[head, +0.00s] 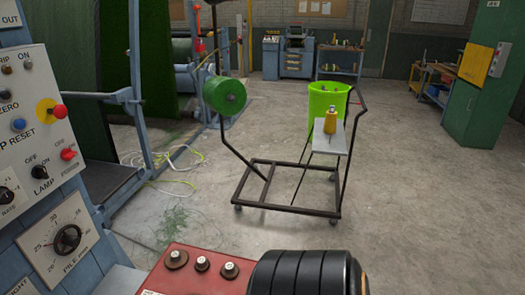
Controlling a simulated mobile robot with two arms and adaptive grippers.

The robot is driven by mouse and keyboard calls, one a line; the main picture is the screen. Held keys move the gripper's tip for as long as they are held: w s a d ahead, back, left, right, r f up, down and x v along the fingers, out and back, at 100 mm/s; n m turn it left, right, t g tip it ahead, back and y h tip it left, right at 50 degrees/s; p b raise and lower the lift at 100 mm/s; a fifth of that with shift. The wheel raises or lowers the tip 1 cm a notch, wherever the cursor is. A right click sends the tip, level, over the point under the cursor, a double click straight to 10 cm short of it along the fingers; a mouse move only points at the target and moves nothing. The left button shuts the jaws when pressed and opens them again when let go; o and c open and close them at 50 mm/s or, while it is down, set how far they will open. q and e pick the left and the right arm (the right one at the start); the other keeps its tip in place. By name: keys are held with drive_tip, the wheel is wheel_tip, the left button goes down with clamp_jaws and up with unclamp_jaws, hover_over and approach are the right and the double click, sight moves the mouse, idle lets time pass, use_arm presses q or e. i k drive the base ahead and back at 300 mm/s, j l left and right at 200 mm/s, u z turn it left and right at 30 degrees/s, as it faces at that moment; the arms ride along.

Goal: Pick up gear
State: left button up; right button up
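I cannot make out a gear for certain in the head view. Three small round metal pieces, the middle one (202,264) among them, stand in a row on a red surface (190,285) at the bottom; whether any is a gear I cannot tell. A black ribbed cylinder with an orange edge (300,273) is beside them at the bottom edge, cut off by the frame; I cannot tell what it is. Neither of my grippers is in view.
A control panel (45,75) with knobs and buttons fills the left. Open floor (430,230) is right.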

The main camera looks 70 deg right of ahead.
sight(231, 271)
drive_tip(key=k+z, duration=0.1)
drive_tip(key=z, duration=0.4)
drive_tip(key=k+z, duration=0.1)
drive_tip(key=z, duration=0.35)
drive_tip(key=l+z, duration=0.1)
drive_tip(key=z, duration=0.4)
drive_tip(key=k+l, duration=0.05)
